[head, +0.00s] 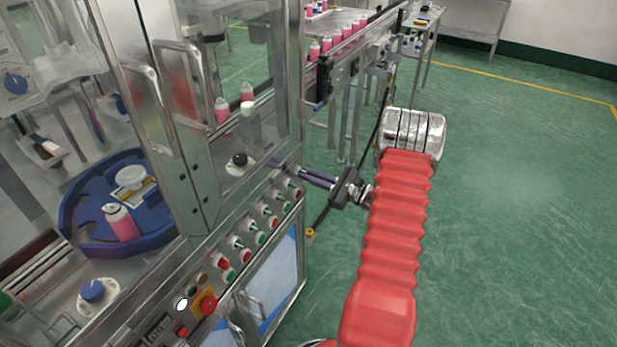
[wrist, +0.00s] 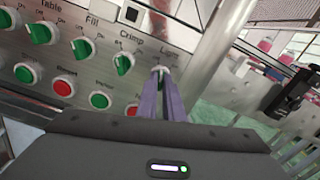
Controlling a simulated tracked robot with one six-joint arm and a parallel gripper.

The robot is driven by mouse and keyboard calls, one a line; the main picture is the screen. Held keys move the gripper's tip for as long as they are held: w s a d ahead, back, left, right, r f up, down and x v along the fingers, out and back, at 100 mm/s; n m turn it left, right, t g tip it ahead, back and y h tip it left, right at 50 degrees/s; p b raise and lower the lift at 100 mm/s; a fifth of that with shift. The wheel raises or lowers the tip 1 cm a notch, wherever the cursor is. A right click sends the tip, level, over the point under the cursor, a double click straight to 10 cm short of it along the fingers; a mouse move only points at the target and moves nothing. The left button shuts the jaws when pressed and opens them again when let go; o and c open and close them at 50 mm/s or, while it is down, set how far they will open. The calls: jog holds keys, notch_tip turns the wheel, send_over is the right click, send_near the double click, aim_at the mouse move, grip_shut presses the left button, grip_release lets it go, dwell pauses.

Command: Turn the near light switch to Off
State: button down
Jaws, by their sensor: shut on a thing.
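The light switch is a small knob (wrist: 161,70) under the label "Light", at the right end of the top row of switches in the wrist view. My gripper (wrist: 162,82) has its two purple fingers closed on this knob and hides most of it. Only its pale top shows between the fingertips, so its setting cannot be read. In the head view my gripper (head: 303,171) reaches from the right to the far end of the machine's sloping control panel (head: 217,246).
Close beside are a green Crimp knob (wrist: 124,64), a Fill knob (wrist: 82,48) and red and green buttons. A metal post (wrist: 215,55) stands just right of the switch. Green floor (head: 510,200) is clear at right.

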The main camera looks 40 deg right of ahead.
jog(key=shift+a+n, duration=0.1)
jog(key=shift+n, duration=1.5)
jog(key=c, duration=1.9)
grip_release()
jog(key=v, duration=1.4)
jog(key=shift+w, duration=0.1)
